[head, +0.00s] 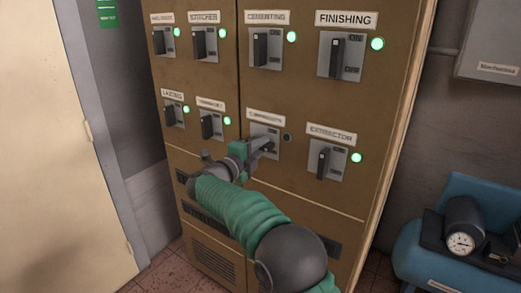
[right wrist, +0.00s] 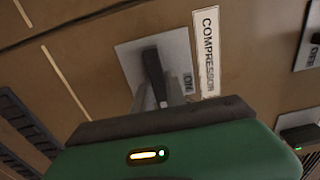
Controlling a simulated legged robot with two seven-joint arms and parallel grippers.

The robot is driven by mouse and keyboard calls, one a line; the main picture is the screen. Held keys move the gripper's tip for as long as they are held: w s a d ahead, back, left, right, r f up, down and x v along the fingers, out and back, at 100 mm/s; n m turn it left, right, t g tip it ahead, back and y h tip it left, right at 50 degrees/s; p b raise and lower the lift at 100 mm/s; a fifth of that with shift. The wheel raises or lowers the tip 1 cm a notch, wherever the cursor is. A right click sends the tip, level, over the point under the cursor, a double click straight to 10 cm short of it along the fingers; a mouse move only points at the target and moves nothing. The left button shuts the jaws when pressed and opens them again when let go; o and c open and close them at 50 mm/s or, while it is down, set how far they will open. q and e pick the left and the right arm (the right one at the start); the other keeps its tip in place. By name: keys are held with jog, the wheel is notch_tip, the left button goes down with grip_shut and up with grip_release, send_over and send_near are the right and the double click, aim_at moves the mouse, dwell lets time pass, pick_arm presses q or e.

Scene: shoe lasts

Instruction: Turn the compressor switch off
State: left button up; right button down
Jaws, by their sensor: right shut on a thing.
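The compressor switch is a black lever on a grey plate (head: 271,130) in the lower row of a brown cabinet. Its "COMPRESSOR" label (right wrist: 207,52) and black lever (right wrist: 153,68) show in the right wrist view, with the word "ON" beside the lever. The round lamp (head: 288,137) next to this switch is dark. My right gripper (head: 266,147) is at the plate, its fingers (right wrist: 150,97) shut on the lever. The gripper hides part of the plate, so the lever's exact setting is hard to tell. My left gripper is out of view.
Neighbouring switches, such as the extractor switch (head: 324,163) and the finishing switch (head: 338,56), have lit green lamps. A blue compressor tank (head: 445,262) with a gauge stands at the lower right. A pale door (head: 55,160) is at the left.

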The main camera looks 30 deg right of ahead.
jog(key=shift+f, duration=0.35)
jog(key=c, duration=1.7)
grip_release()
jog(key=o, duration=0.3)
jog(key=shift+s+r, duration=0.1)
jog(key=shift+r, duration=0.05)
jog(key=shift+o, duration=0.2)
jog(key=v, duration=1.6)
jog(key=shift+a+p, duration=0.3)
jog(key=shift+a, duration=0.15)
